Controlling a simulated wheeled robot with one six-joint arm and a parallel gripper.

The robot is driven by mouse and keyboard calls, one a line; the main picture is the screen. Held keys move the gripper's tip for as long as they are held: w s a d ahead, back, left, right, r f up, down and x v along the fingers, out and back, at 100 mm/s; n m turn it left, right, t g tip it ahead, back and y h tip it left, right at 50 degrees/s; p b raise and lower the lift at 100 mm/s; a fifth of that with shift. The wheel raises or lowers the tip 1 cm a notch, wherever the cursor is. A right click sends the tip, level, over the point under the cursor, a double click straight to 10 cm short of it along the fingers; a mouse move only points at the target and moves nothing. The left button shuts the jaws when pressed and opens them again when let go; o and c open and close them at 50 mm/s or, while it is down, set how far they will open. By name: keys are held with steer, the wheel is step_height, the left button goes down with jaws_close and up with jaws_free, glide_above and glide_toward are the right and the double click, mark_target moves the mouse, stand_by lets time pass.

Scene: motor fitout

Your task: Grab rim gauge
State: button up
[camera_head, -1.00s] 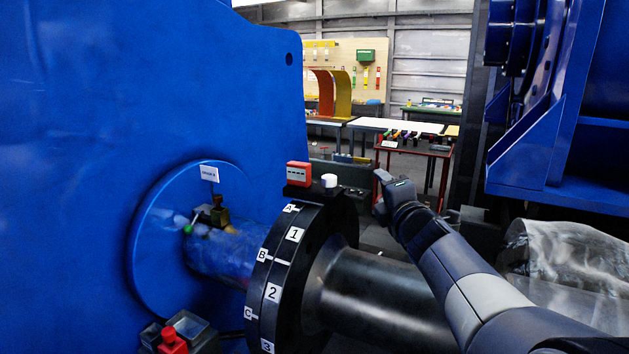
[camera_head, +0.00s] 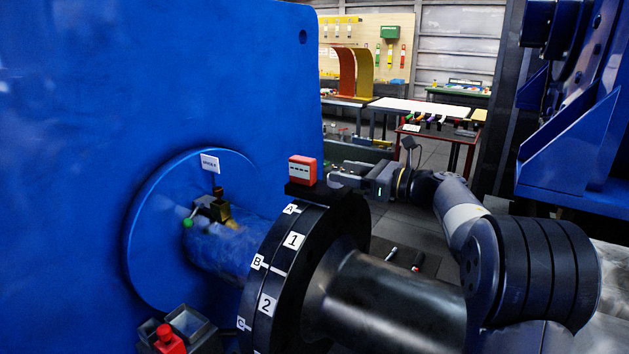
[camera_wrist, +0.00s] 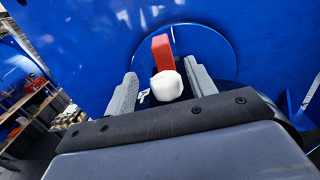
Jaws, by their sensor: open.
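The rim gauge (camera_head: 302,170) sits on top of the black flange (camera_head: 318,228). It has a red box with a dark display on a black base. In the wrist view its red body (camera_wrist: 162,47) stands behind a white knob (camera_wrist: 167,85). My gripper (camera_head: 335,171) is at the right side of the gauge, level with it. In the wrist view the two grey fingers (camera_wrist: 160,82) are apart, with the white knob between their tips. A gap shows on each side of the knob.
A large blue housing (camera_head: 90,90) fills the left, with a shaft (camera_head: 225,240) running to the flange. A metal shaft (camera_head: 390,295) lies below my arm. A small bin (camera_head: 190,325) with a red item is at the lower left. Blue machinery (camera_head: 580,140) stands at right.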

mark_target(314, 164)
steer(key=shift+w+a, duration=0.35)
steer(key=shift+a, duration=0.25)
steer(key=p+x, duration=0.3)
steer(key=x, duration=0.1)
steer(key=shift+w+a+r, duration=0.1)
steer(key=shift+w+a, duration=0.25)
steer(key=shift+a, duration=0.15)
steer(key=shift+d, duration=0.1)
steer(key=shift+c, duration=0.4)
jaws_close()
